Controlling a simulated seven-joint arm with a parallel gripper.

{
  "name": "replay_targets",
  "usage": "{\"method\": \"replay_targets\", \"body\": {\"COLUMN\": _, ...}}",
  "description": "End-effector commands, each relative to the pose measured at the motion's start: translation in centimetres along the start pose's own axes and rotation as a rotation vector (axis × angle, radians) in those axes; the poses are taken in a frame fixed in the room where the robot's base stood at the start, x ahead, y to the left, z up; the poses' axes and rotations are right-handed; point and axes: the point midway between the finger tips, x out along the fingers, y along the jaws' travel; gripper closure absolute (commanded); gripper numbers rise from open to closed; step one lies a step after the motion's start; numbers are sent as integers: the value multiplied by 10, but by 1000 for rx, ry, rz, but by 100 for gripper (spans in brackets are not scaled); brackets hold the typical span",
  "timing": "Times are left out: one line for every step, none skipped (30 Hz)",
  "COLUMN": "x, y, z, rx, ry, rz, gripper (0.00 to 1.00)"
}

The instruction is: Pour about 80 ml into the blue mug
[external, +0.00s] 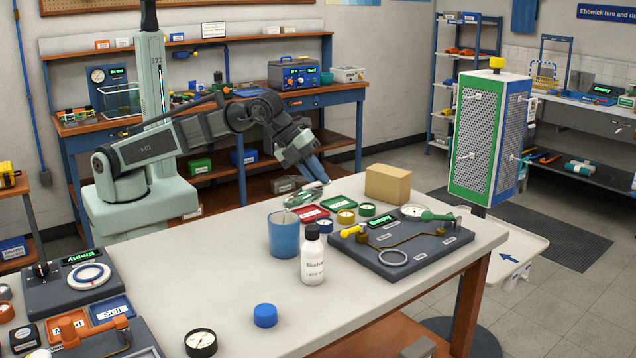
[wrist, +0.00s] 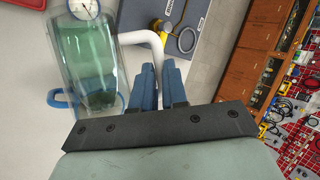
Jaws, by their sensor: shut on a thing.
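The blue mug (external: 284,236) stands upright on the table, left of a white labelled bottle (external: 313,258). My gripper (external: 322,181) is above and behind it in the external view. In the wrist view my gripper (wrist: 172,78) has its blue fingers shut on the white handle (wrist: 140,38) of a clear jug (wrist: 88,55) with greenish contents. The mug's rim and handle (wrist: 58,98) show partly behind the jug. The mug's inside and liquid level are hidden.
A blue cap (external: 265,315) and a black gauge (external: 200,343) lie at the front. A dark regulator board (external: 400,245) sits right of the bottle, with a cardboard block (external: 388,184) behind it. Red and green trays (external: 345,201) lie behind the mug. The table's middle left is clear.

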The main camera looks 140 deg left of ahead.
Motion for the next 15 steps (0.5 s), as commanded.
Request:
{"method": "replay_targets", "body": {"x": 0, "y": 0, "z": -1, "rx": 3, "ry": -3, "rz": -1, "gripper": 100}}
{"method": "replay_targets", "body": {"x": 0, "y": 0, "z": -1, "rx": 4, "ry": -5, "rz": -1, "gripper": 100}}
{"method": "replay_targets", "body": {"x": -1, "y": 0, "z": -1, "rx": 6, "ry": -7, "rz": -1, "gripper": 100}}
{"method": "replay_targets", "body": {"x": -1, "y": 0, "z": -2, "rx": 7, "ry": -9, "rz": -2, "gripper": 100}}
{"method": "replay_targets", "body": {"x": -1, "y": 0, "z": -2, "rx": 9, "ry": -11, "rz": -2, "gripper": 100}}
{"method": "replay_targets", "body": {"x": -1, "y": 0, "z": -2, "rx": 11, "ry": -14, "rz": -2, "gripper": 100}}
{"method": "replay_targets", "body": {"x": -1, "y": 0, "z": -2, "rx": 12, "ry": -15, "rz": -3, "gripper": 100}}
{"method": "replay_targets", "body": {"x": -2, "y": 0, "z": -3, "rx": 13, "ry": -17, "rz": -3, "gripper": 100}}
{"method": "replay_targets", "body": {"x": -2, "y": -1, "z": -3, "rx": 15, "ry": -19, "rz": -3, "gripper": 100}}
{"method": "replay_targets", "body": {"x": -2, "y": 0, "z": -3, "rx": 16, "ry": -21, "rz": -3, "gripper": 100}}
{"method": "replay_targets", "body": {"x": -2, "y": 0, "z": -4, "rx": 18, "ry": -22, "rz": -3, "gripper": 100}}
{"method": "replay_targets", "body": {"x": -2, "y": -1, "z": -4, "rx": 20, "ry": -25, "rz": -4, "gripper": 100}}
{"method": "replay_targets", "body": {"x": -2, "y": 0, "z": -4, "rx": 21, "ry": -26, "rz": -4, "gripper": 100}}
{"method": "replay_targets", "body": {"x": -2, "y": -1, "z": -5, "rx": 22, "ry": -28, "rz": -4, "gripper": 100}}
{"method": "replay_targets", "body": {"x": -3, "y": -1, "z": -5, "rx": 24, "ry": -31, "rz": -5, "gripper": 100}}
